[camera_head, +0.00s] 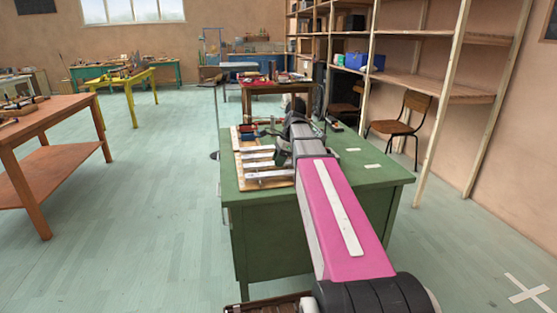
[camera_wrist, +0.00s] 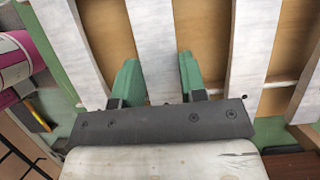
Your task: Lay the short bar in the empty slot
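A wooden frame (camera_head: 241,182) with several pale grey bars lies on the green desk (camera_head: 385,178). In the wrist view the bars (camera_wrist: 256,45) lie side by side over brown wood. My gripper (camera_wrist: 158,68) is over the frame, its green fingers apart, one along each side of a middle bar (camera_wrist: 149,30). I cannot tell whether the fingers press on this bar. Its near end is hidden by the gripper. I cannot make out which bar is the short one, nor the empty slot.
Pale cards (camera_head: 372,166) and small dark items lie on the desk. An orange-brown bench (camera_head: 60,108) stands left, a wooden shelf unit (camera_head: 440,85) right, with a chair (camera_head: 396,127) by it. The floor left of the desk is clear.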

